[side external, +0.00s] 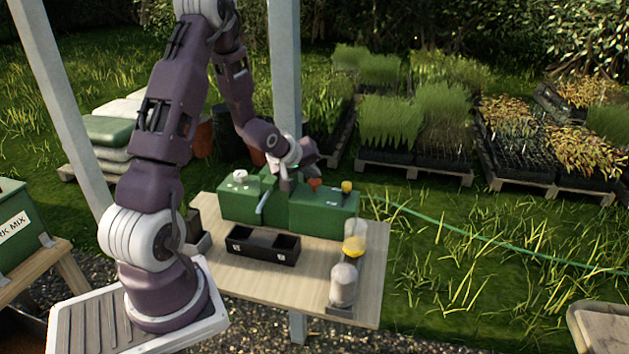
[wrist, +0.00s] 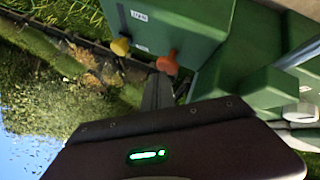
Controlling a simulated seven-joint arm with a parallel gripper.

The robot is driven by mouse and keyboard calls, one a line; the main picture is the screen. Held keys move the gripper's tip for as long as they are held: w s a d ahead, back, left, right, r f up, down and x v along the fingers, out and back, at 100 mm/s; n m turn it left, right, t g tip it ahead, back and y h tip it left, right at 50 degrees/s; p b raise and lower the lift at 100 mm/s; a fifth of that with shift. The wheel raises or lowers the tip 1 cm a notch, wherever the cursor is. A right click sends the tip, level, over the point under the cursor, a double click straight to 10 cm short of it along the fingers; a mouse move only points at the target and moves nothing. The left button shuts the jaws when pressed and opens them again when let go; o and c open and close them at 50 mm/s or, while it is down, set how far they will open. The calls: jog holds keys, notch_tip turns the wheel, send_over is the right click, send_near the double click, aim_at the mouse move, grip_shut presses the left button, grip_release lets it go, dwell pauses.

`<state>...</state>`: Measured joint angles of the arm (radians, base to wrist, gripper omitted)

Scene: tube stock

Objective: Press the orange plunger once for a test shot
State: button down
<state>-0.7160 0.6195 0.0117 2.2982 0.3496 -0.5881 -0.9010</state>
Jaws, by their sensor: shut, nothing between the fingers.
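The orange plunger (side external: 314,183) stands on top of the green machine box (side external: 325,212) in the side view. It also shows in the wrist view (wrist: 167,64), sticking out from the green box face. My gripper (side external: 288,184) is shut and empty, just left of the orange plunger in the side view. In the wrist view my gripper's fingertips (wrist: 160,78) are close to the plunger; I cannot tell whether they touch it. A yellow knob (side external: 346,186) stands to the right of the plunger on the same box. It also shows in the wrist view (wrist: 120,46).
A black divided tray (side external: 263,256) sits in front of the green machine on the wooden table (side external: 300,290). A white knob (side external: 240,175) is on the machine's left part.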

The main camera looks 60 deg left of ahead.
aim_at(313, 182)
jog(key=shift+f, duration=0.7)
dwell(0.5)
jog(key=shift+r, duration=1.2)
jog(key=shift+r, duration=2.55)
jog(key=shift+d, duration=0.1)
